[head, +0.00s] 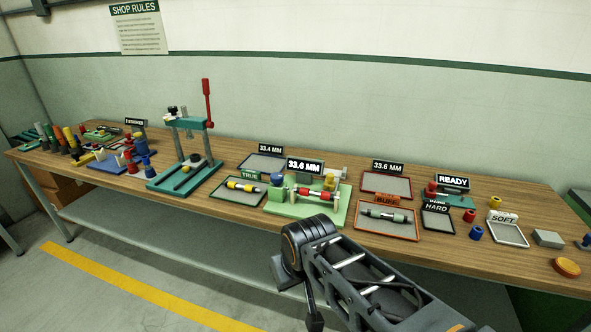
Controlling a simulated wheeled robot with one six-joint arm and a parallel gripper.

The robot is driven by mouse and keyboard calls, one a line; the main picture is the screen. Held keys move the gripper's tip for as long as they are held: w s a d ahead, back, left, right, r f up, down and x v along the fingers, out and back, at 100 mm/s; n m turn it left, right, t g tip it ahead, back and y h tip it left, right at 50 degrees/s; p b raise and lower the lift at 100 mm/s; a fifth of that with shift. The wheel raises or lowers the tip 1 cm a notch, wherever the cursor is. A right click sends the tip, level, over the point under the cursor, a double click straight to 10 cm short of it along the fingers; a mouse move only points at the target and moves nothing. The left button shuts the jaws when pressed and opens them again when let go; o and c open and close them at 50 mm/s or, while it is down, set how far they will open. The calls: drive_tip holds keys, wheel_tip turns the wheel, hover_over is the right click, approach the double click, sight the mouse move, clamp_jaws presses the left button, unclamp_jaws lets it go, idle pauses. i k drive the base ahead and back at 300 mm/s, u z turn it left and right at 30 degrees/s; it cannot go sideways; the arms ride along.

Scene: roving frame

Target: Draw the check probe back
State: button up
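A light green check fixture (311,208) stands mid-bench, carrying a red-and-dark cylindrical part (313,194) lying across it. My arm reaches up from the bottom edge to just in front of the bench; my gripper does not show.
The TRUE tray (226,195) holds a yellow-banded part (243,186). A teal press with a red lever (207,103) rises at left. The HARD tray (438,222) and SOFT tray (508,234) look empty.

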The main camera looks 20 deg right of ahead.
sight(330, 185)
drive_tip(key=u, duration=0.15)
drive_tip(key=i, duration=0.7)
drive_tip(key=z, duration=0.6)
drive_tip(key=i, duration=0.5)
drive_tip(key=z, duration=0.6)
